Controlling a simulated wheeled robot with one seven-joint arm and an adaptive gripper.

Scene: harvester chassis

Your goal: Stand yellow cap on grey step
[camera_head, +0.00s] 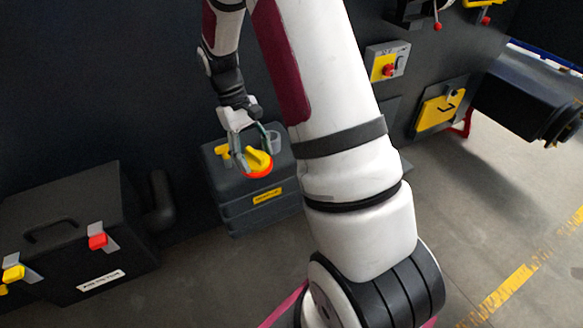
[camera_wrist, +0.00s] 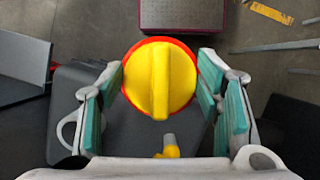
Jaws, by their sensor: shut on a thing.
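The yellow cap (camera_wrist: 160,80), round with a raised grip bar and a red-orange rim, sits between the teal pads of my gripper (camera_wrist: 161,92). In the head view the cap (camera_head: 258,161) is held by my gripper (camera_head: 256,151), in front of or over a dark grey stepped block (camera_head: 236,211) with a yellow label. This block looks like the grey step. Its top also shows below the cap in the wrist view (camera_wrist: 85,95). My gripper and the cap hide part of the top, and I cannot tell the gap between cap and block.
A small yellow fitting (camera_head: 222,151) is on the block's top, close to the cap. A black case (camera_head: 75,230) with red and yellow latches stands at the left. A dark wall rises behind. Bare floor (camera_head: 480,200) lies at the right.

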